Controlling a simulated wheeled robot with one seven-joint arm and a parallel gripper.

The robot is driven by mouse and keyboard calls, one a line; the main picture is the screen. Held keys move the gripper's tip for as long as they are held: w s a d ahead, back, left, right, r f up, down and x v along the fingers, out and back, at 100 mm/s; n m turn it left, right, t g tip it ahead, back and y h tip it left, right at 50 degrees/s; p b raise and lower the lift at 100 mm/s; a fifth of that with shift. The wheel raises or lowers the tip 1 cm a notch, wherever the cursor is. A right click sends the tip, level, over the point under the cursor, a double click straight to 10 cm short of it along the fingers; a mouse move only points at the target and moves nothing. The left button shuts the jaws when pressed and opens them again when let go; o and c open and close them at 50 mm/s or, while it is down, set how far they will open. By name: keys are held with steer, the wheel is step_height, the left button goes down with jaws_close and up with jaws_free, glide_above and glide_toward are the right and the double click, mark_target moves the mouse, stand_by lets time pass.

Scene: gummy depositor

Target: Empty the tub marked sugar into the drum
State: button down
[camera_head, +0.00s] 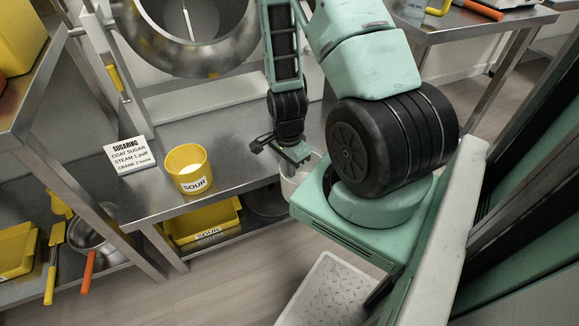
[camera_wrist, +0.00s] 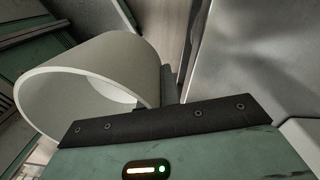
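A plain white tub (camera_wrist: 90,85) is close below my gripper in the wrist view, its open mouth facing the camera and pale inside. No marking shows on its visible side. The same tub (camera_head: 290,186) is partly hidden behind my arm in the head view, at the front edge of the bench. My gripper (camera_head: 296,155) appears shut on the tub's wall; one dark finger (camera_wrist: 169,85) shows against it. The steel drum (camera_head: 190,40) is at the back, its round mouth facing forward. A yellow tub marked SOUR (camera_head: 187,168) stands upright on the bench, with white contents.
The steel bench (camera_head: 150,200) carries a SUGARING sign card (camera_head: 130,154). A yellow tray (camera_head: 205,222) is on the shelf below. A yellow-handled lever (camera_head: 114,78) is left of the drum. Another steel table (camera_head: 470,22) stands at the back right.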

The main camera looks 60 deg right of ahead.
stand_by(0.4)
steer(key=w+a+r+n, duration=0.65)
steer(key=w+n, duration=0.25)
steer(key=n, duration=0.2)
steer(key=w+a+r+n, duration=0.6)
steer(key=w+r+n, duration=0.1)
steer(key=w+n, duration=0.25)
steer(key=shift+n+h, duration=0.25)
steer(key=shift+h, duration=0.05)
steer(key=s+r+p, duration=0.1)
steer(key=r+p, duration=0.1)
steer(key=p, duration=0.5)
steer(key=s+r+p, duration=0.2)
steer(key=p, duration=0.6)
steer(key=shift+d, duration=0.15)
